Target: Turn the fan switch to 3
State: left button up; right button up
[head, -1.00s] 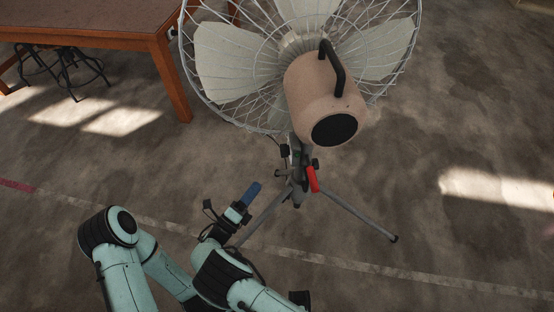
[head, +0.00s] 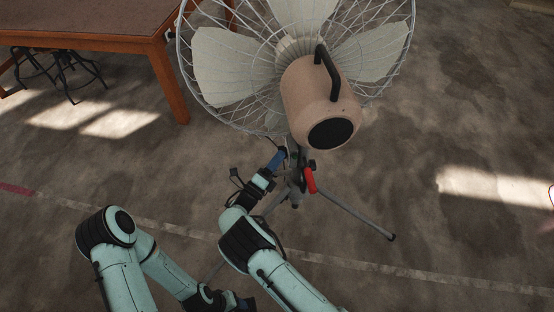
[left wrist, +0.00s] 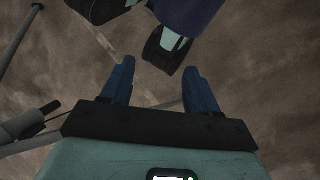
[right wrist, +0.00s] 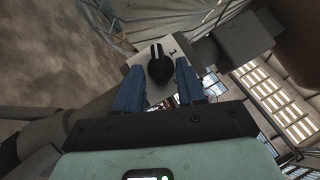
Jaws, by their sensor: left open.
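The fan (head: 318,100) has a beige motor housing and a white wire cage on a tripod stand. In the right wrist view, its switch is a black round knob (right wrist: 159,63) with a pale pointer line, on a light plate (right wrist: 136,78). My right gripper (head: 279,157) is beside the stand below the housing. Its blue fingers are open, one on each side of the knob in view; contact cannot be told. My left gripper (left wrist: 158,82) is open and empty, low over the floor.
A red-handled clamp (head: 310,181) sits on the stand, right of my right gripper. A tripod leg (head: 362,219) reaches out to the lower right. A wooden table (head: 95,40) with a dark stool (head: 62,70) stands at upper left.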

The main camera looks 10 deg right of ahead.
grip_shut()
pick_arm(q)
jog(key=shift+f, duration=0.15)
jog(key=w+a+f+t+b, duration=0.1)
jog(key=w+f+b, duration=0.3)
jog(key=f+b, duration=0.2)
jog(key=w+a+f+t+y+b, duration=0.1)
jog(key=w+a+f+t+b, duration=0.1)
jog(key=f+b, duration=0.5)
jog(key=shift+w+n+b, duration=0.3)
jog(key=shift+w, duration=0.55)
pick_arm(e)
jog(key=m+h, duration=0.2)
jog(key=m, duration=0.1)
jog(key=m+g+h, duration=0.1)
jog(key=m+h, duration=0.1)
jog(key=m, duration=0.1)
jog(key=w+f+m+g+h, duration=0.1)
jog(key=m+h, duration=0.2)
jog(key=shift+f, duration=0.1)
